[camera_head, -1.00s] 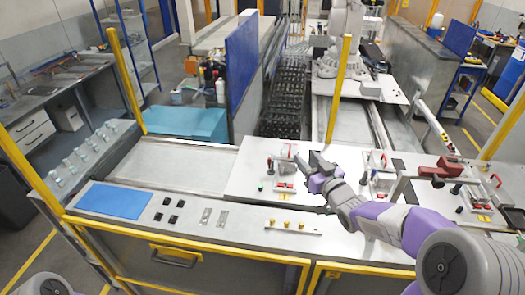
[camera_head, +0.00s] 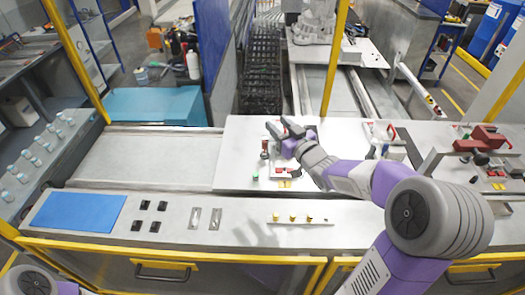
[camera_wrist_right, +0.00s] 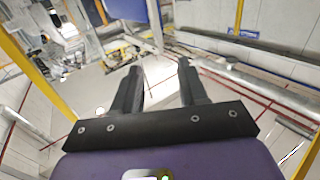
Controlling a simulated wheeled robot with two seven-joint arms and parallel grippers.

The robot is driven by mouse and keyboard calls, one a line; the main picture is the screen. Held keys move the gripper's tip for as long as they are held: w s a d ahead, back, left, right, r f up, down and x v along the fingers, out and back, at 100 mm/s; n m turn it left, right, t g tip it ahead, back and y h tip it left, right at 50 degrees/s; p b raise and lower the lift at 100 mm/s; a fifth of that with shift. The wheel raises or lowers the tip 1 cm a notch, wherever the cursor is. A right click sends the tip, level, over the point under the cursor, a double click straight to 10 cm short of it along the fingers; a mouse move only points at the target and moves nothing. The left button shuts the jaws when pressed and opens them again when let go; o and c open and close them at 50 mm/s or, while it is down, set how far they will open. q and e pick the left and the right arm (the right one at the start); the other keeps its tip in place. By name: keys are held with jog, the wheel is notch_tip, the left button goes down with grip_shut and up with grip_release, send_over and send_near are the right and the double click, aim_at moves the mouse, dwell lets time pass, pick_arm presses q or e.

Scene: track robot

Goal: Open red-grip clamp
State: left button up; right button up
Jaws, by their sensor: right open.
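A small clamp fixture with red parts (camera_head: 284,171) sits on the white panel in the head view. A dark upright with a red piece (camera_head: 264,150) stands at its left. My right gripper (camera_head: 280,128) is above and behind this fixture, and the gripper and wrist hide part of it. The gripper's two dark fingers are apart, with nothing held between them in the right wrist view (camera_wrist_right: 159,68). Another clamp with a red handle (camera_head: 392,131) stands to the right, beyond my forearm. The wrist view shows no clamp clearly. My left gripper is out of view.
A larger red block fixture (camera_head: 481,139) stands at the right. A row of yellow-topped pins (camera_head: 292,218), black parts and a blue mat (camera_head: 78,211) lie along the front. A yellow post (camera_head: 335,62) rises behind the panel.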

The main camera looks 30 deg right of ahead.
jog(key=b, duration=1.2)
send_near(266, 146)
jog(key=w, duration=0.3)
jog(key=shift+w+a+f+b, duration=0.1)
jog(key=shift+w+b, duration=0.1)
jog(key=shift+w, duration=1.8)
jog(key=shift+w+a+b, duration=0.1)
jog(key=shift+w+b, duration=0.05)
jog(key=shift+w, duration=1.9)
grip_shut()
